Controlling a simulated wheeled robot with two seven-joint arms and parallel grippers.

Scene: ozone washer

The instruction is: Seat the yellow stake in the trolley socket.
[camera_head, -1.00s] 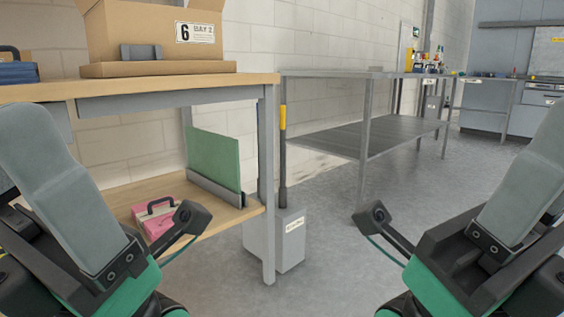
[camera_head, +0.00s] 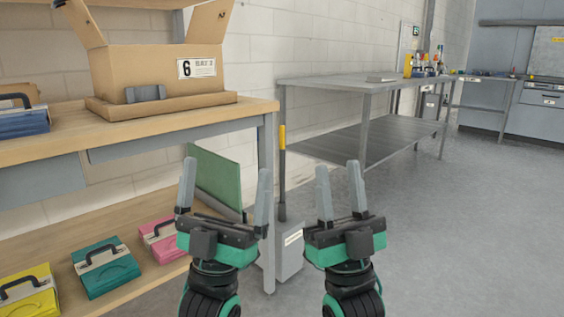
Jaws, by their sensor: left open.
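A dark upright pole with a yellow band (camera_head: 282,137), likely the yellow stake, stands beside the workbench's right end. Its lower end meets a labelled grey box (camera_head: 291,262) on the floor, partly hidden by the bench leg and my grippers. My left gripper (camera_head: 227,175) is open and empty, fingers up, in front of the bench's lower shelf. My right gripper (camera_head: 338,168) is also open and empty, to the right of the pole in the picture. Neither gripper holds the pole. I cannot make out a trolley or its socket.
The wooden workbench (camera_head: 180,119) on the left carries an open cardboard box (camera_head: 150,70) and a blue case (camera_head: 22,120). Its lower shelf holds yellow, teal and pink cases and a green panel (camera_head: 214,178). A metal table (camera_head: 330,87) stands behind. The floor at right is clear.

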